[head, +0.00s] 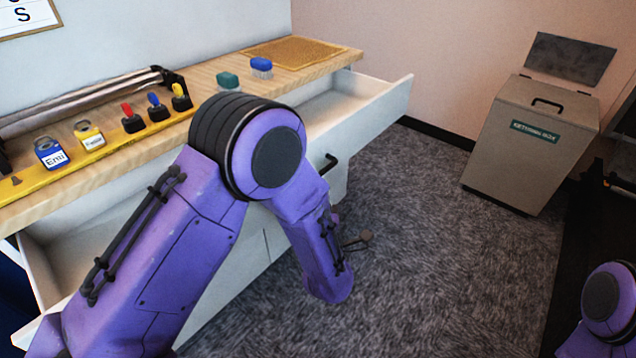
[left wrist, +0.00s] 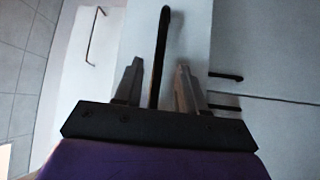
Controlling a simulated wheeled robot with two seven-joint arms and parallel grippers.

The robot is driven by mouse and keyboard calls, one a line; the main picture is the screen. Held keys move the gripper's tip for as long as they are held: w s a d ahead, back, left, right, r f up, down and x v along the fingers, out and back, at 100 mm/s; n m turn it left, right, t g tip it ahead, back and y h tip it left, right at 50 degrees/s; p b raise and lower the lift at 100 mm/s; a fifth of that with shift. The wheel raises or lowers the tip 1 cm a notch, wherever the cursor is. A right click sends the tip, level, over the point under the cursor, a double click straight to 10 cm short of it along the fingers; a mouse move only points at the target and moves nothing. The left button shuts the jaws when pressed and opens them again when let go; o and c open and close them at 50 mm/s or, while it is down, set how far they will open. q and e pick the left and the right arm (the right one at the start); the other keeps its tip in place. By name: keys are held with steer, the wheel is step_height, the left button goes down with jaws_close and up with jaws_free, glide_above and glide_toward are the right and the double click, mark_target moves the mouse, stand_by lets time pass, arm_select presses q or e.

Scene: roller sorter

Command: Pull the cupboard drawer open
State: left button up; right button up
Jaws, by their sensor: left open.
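The white cupboard drawer (head: 368,128) stands pulled out from under the wooden top, with its inside showing at both ends. Its black bar handle (head: 328,164) is on the front, partly hidden by my left arm. In the left wrist view, the handle (left wrist: 163,30) runs between the two fingers of my left gripper (left wrist: 159,68). The fingers are apart on either side of it, with gaps showing. In the head view my left gripper is hidden behind my purple forearm. My right gripper is out of view; only part of my right arm shows at the lower right.
The wooden top (head: 215,75) holds a yellow strip with coloured pieces, a green brush (head: 228,80), a blue brush (head: 261,66) and a tan mat (head: 293,51). A lidded grey bin (head: 530,140) stands at the right. Carpet (head: 420,250) between is clear.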

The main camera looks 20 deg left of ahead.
arm_select(q)
steer(key=v, duration=0.6)
steer(key=s+a+f+m+g+h+p, duration=0.2)
steer(key=s+f+m+g+h, duration=0.1)
steer(key=f+m, duration=0.35)
steer(key=s+a+f+m+g+h+p, duration=0.2)
steer(key=s+f+m+g+h, duration=0.15)
steer(key=f+m, duration=0.3)
steer(key=s+a+f+g+p, duration=0.1)
steer(key=s+a+g, duration=0.1)
steer(key=s, duration=0.5)
steer(key=s+a+f+m+g+p, duration=0.1)
steer(key=s+a+f+g+p, duration=0.1)
steer(key=s, duration=0.4)
steer(key=s+a+f+m+g+y+p, duration=0.1)
steer(key=s+a+f+g+p, duration=0.1)
steer(key=s, duration=0.5)
steer(key=a+g, duration=0.1)
steer(key=a, duration=0.1)
steer(key=shift+s+a+f+g, duration=0.25)
steer(key=shift+s+a+g, duration=0.1)
